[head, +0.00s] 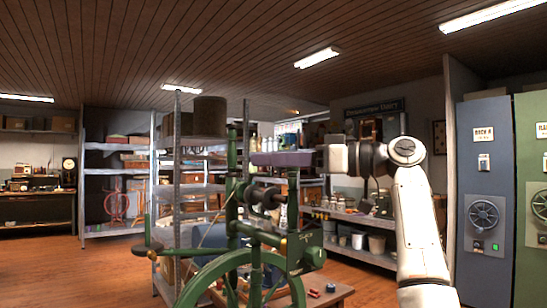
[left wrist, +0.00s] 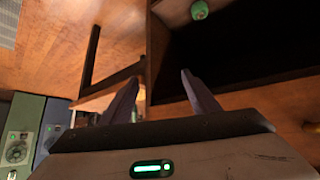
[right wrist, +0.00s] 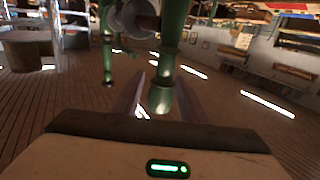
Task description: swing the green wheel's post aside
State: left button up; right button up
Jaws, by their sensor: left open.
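The green wheel (head: 203,277) stands upright in a green machine frame at the bottom middle of the head view, its lower part cut off. Green posts rise above it; the right-hand post (head: 293,208) reaches up to my right gripper (head: 282,159). In the right wrist view a green post (right wrist: 173,40) comes down between the fingers of my right gripper (right wrist: 160,88), its flared end low between them. I cannot tell whether both fingers press on it. My left gripper (left wrist: 160,76) is open and empty in the left wrist view; it is outside the head view.
A wooden table (head: 335,293) with small red items stands by the machine. Metal shelves (head: 178,200) stand behind it. A blue-grey cabinet (head: 484,230) and a green cabinet stand at right. Open wooden floor (head: 70,265) lies at left.

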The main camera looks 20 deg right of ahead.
jog(key=shift+c, duration=0.4)
grip_shut()
